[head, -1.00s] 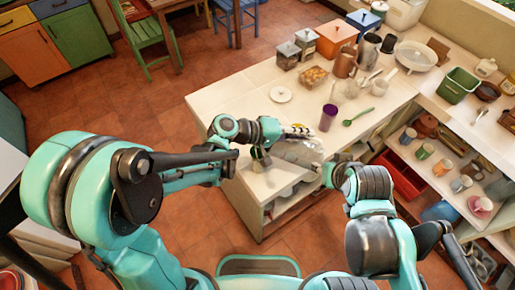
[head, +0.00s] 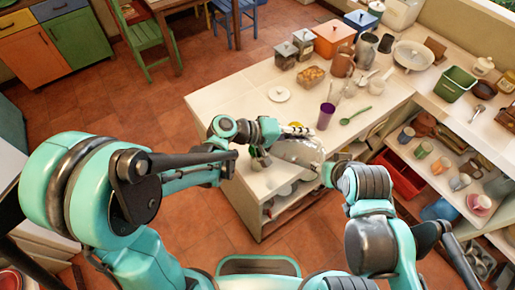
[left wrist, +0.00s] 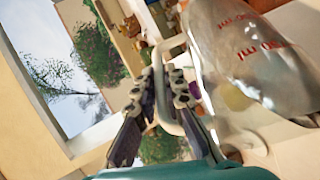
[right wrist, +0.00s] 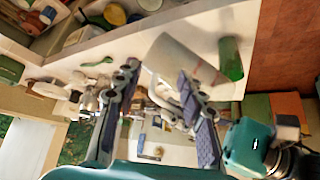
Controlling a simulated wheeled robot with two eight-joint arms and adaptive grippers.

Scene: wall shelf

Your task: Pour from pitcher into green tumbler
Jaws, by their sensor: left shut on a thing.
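The clear pitcher (head: 300,150) is held tilted, nearly on its side, above the near end of the counter. My left gripper (head: 292,130) is shut on its handle; red markings show on the pitcher (left wrist: 255,45) in the left wrist view. The green tumbler (right wrist: 232,58) shows in the right wrist view, near the counter's end and just beyond one end of the pitcher (right wrist: 185,60).
A purple cup (head: 326,115) and a green spoon (head: 355,115) lie beyond the pitcher on the counter (head: 235,100). A white lid (head: 279,94), jars and canisters stand further back. Shelves with mugs (head: 424,150) are at the right. The counter's left part is clear.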

